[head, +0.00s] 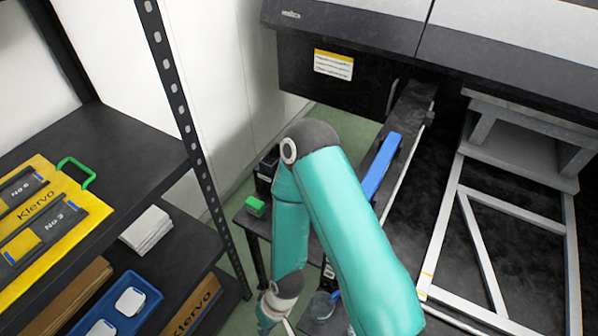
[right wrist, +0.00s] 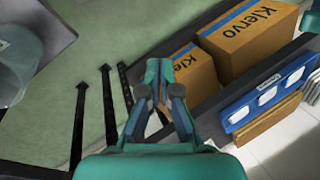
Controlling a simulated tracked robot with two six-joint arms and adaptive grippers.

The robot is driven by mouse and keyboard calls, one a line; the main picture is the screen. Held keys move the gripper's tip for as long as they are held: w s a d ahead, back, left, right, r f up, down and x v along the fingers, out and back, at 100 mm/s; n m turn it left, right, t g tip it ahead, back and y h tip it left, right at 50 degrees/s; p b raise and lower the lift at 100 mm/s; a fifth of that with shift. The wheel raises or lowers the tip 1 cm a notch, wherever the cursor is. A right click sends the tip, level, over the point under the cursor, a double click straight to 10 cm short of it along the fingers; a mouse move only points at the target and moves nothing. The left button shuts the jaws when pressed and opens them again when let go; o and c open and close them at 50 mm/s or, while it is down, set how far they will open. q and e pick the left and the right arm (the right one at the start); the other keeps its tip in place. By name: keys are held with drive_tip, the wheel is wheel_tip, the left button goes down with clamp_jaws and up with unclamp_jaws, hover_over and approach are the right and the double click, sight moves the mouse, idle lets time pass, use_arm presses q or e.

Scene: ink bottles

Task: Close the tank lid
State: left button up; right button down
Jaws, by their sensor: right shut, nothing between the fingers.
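A long blue bar-shaped part (head: 381,165) lies along the dark ledge of the machine in the head view, beyond my right arm. I cannot tell for sure whether it is the tank lid, or whether it is open or shut. My right gripper (head: 266,318) hangs low at the bottom of the head view, partly cut off by the frame edge, well apart from the blue part. In the right wrist view my right gripper (right wrist: 168,68) is shut and empty above the floor, beside the lower shelf. My left gripper is not in view.
A small stand with a green-topped item (head: 255,206) is close left of my right arm. A shelf rack (head: 125,140) with a yellow case (head: 60,215) fills the left. Klervo boxes (right wrist: 255,45) and a blue tray (right wrist: 232,122) are near the gripper. A white frame (head: 515,207) stands right.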

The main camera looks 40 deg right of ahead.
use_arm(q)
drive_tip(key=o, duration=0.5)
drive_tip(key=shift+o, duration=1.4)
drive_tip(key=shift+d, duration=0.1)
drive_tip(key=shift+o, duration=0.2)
use_arm(e)
drive_tip(key=w+d+r+m+g, duration=0.2)
drive_tip(key=w+d+r+m, duration=0.25)
drive_tip(key=w+d, duration=0.2)
drive_tip(key=w+d+r+m+g, duration=0.2)
drive_tip(key=w+d+r+m, duration=0.1)
drive_tip(key=w+d+r, duration=0.4)
drive_tip(key=w+d+r+m+t+h+b, duration=0.1)
drive_tip(key=w+d+r+m, duration=0.2)
drive_tip(key=d+r, duration=0.55)
drive_tip(key=w+d+r+m+t+h+b, duration=0.1)
drive_tip(key=w+d+r+m+t, duration=0.15)
drive_tip(key=d+r, duration=0.6)
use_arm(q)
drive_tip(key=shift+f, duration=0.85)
use_arm(e)
drive_tip(key=shift+g, duration=0.35)
wheel_tip(320, 180, down, 11)
drive_tip(key=shift+w+r, duration=0.15)
drive_tip(key=shift+r, duration=0.05)
